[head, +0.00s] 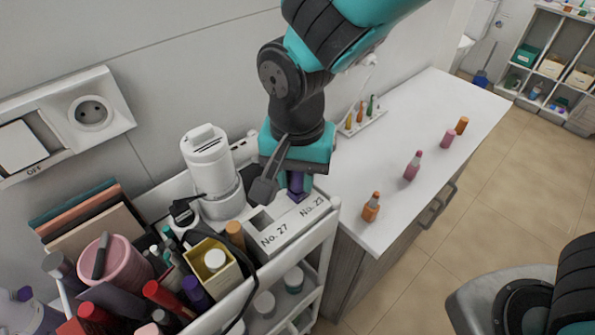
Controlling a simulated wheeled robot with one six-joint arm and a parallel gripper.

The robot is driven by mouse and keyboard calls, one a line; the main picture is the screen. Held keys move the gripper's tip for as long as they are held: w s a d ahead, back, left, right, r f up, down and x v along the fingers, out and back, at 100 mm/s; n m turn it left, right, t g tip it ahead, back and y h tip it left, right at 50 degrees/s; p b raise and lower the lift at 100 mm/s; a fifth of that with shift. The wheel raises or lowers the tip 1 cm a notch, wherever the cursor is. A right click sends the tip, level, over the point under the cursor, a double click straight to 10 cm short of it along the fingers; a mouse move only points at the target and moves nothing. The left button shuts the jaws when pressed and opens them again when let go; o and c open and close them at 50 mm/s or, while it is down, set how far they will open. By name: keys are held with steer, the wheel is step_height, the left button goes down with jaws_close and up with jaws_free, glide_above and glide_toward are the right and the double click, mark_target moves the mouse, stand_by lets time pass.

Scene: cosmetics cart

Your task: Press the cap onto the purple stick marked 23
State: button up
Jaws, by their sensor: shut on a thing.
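The white holder (275,236) on the cart has labels No. 27 and No. 23. At its No. 23 end, a purple stick (299,197) stands upright. A narrower purple piece, which looks like its cap (295,181), is directly above it, below my gripper (281,187). My gripper points down and is shut on this purple cap. One dark finger shows on the left; the other is mostly hidden. I cannot tell whether a gap remains between cap and stick. The No. 27 end shows a dark opening.
A white device (209,165) stands close left of my gripper. An orange-topped stick (235,234) and a crowded box of cosmetics are further left. The white counter (405,135) on the right holds several orange and pink bottles and a small tray (362,122).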

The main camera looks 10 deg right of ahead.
steer(key=o, duration=1.4)
steer(key=shift+o, duration=0.2)
steer(key=shift+r+p, duration=3.6)
steer(key=shift+r, duration=0.5)
steer(key=shift+f, duration=0.1)
jaws_close()
